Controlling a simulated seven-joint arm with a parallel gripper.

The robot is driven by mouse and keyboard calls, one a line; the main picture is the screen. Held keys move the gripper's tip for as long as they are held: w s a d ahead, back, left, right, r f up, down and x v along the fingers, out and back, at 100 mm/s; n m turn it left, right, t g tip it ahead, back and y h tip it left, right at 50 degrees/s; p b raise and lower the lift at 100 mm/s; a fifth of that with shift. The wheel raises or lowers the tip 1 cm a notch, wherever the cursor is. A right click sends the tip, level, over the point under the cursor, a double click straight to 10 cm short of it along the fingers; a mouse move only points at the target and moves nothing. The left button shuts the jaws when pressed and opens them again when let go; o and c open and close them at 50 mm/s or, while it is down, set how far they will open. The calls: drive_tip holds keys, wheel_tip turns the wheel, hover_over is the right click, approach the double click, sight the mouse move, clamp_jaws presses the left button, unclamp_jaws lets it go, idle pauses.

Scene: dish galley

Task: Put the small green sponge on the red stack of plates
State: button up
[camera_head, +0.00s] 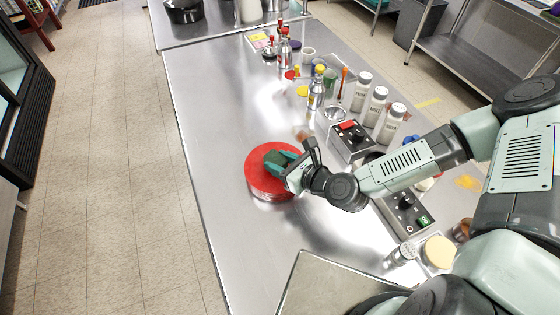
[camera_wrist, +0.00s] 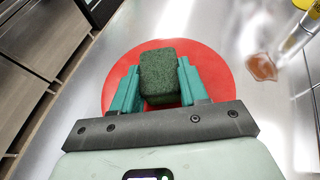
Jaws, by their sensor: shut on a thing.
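The small green sponge (camera_wrist: 160,75) is dark green and sits between the teal fingers of my gripper (camera_wrist: 160,88) in the wrist view. My gripper is shut on it. In the head view the sponge (camera_head: 275,157) shows at the tip of my gripper (camera_head: 282,158), over the red stack of plates (camera_head: 258,180). The red stack (camera_wrist: 218,72) fills the middle of the wrist view behind the sponge. I cannot tell whether the sponge touches the top plate or is just above it. Part of the stack is hidden by my gripper.
White labelled shakers (camera_head: 377,107) and a black control box (camera_head: 351,140) stand right of the stack. Bottles and cups (camera_head: 317,88) stand farther back. A brown spill (camera_wrist: 262,67) lies right of the plates. The steel counter (camera_head: 215,130) is clear on the left.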

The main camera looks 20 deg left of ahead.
drive_tip(key=shift+f, duration=0.1)
drive_tip(key=o, duration=1)
drive_tip(key=shift+d+r, duration=0.2)
drive_tip(key=v, duration=1.1)
drive_tip(key=shift+s+d+r, duration=0.15)
drive_tip(key=shift+s+d, duration=0.05)
